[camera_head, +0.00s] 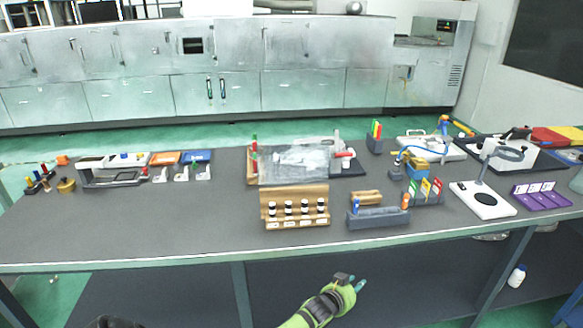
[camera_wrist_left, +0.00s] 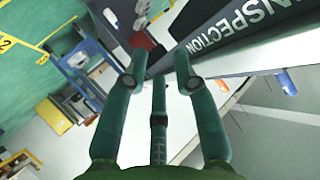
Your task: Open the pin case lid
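I cannot tell for sure which thing is the pin case. A wooden stand (camera_head: 296,221) with several black-capped, labelled pieces is near the table's middle. A small brown wooden block or box (camera_head: 366,197) lies to its right, behind a grey holder (camera_head: 378,219). No lid can be made out clearly. My left gripper (camera_head: 352,281) is in front of the table's front edge, apart from everything on it. In the left wrist view its green fingers (camera_wrist_left: 158,78) are spread with nothing between them.
The grey table (camera_head: 150,225) has free room at its front left. A translucent panel (camera_head: 293,163) is behind the wooden stand. A magnifier stand (camera_head: 484,197) and a purple tray (camera_head: 540,196) are at the right. A white bottle (camera_head: 516,276) is on the lower shelf.

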